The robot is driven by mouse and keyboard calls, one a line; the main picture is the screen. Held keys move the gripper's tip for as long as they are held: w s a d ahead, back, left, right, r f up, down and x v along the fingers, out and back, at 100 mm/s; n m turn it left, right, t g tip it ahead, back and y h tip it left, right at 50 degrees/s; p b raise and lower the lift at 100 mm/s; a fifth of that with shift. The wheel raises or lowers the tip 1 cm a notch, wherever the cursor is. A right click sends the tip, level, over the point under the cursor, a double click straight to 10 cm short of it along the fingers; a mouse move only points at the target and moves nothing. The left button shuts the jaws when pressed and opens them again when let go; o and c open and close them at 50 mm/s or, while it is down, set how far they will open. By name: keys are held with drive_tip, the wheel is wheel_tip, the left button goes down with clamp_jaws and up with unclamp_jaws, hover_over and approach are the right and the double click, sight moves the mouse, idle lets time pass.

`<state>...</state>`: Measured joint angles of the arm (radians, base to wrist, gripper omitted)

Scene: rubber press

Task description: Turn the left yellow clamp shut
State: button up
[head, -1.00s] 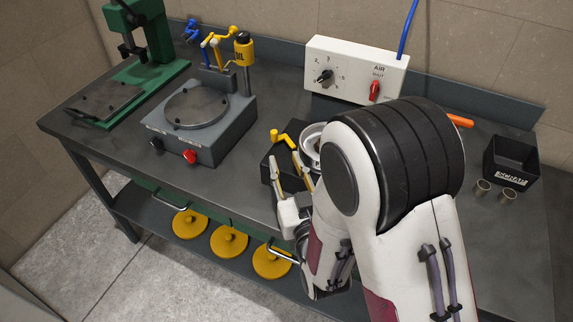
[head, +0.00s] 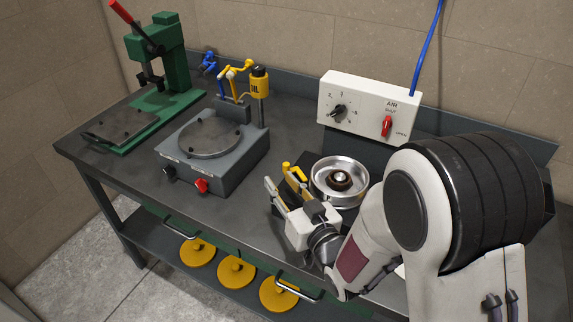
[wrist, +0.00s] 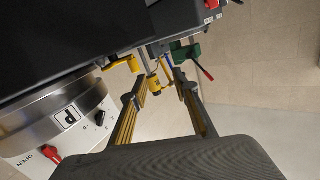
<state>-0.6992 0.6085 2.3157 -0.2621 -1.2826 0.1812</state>
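A yellow clamp (head: 287,167) stands at the left of a round silver metal pot (head: 340,181), on a dark block (head: 283,189) near the bench's front. What I take to be the same clamp shows in the wrist view (wrist: 121,63), left of the fingertips. My gripper (head: 278,181) is beside the clamp, at its near left, with fingers pointing toward the back. In the wrist view my gripper (wrist: 163,88) has its two yellow-padded fingers apart with nothing between them. Whether a finger touches the clamp I cannot tell. A second clamp is not clearly visible.
A white air control box (head: 367,105) with a red valve handle stands behind the pot. A grey plate fixture (head: 222,155) with a yellow oil bottle (head: 260,83) is to the left. A green press (head: 172,58) is further left. Dark bench between fixture and block is clear.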

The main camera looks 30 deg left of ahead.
sight(287, 165)
drive_tip(key=shift+w+a+r+n+g, duration=0.3)
drive_tip(key=shift+w+r+n+g, duration=0.15)
drive_tip(key=shift+g, duration=0.45)
drive_tip(key=shift+w+d+r+n+g, duration=0.1)
drive_tip(key=shift+w+r+n+g, duration=0.1)
drive_tip(key=shift+w+n+g, duration=0.35)
drive_tip(key=shift+n+g+h, duration=0.9)
drive_tip(key=shift+g, duration=0.05)
drive_tip(key=shift+w+d+r, duration=0.1)
drive_tip(key=shift+w+d, duration=1.5)
drive_tip(key=shift+d, duration=0.3)
drive_tip(key=shift+a, duration=0.15)
drive_tip(key=shift+x, duration=3.8)
clamp_jaws()
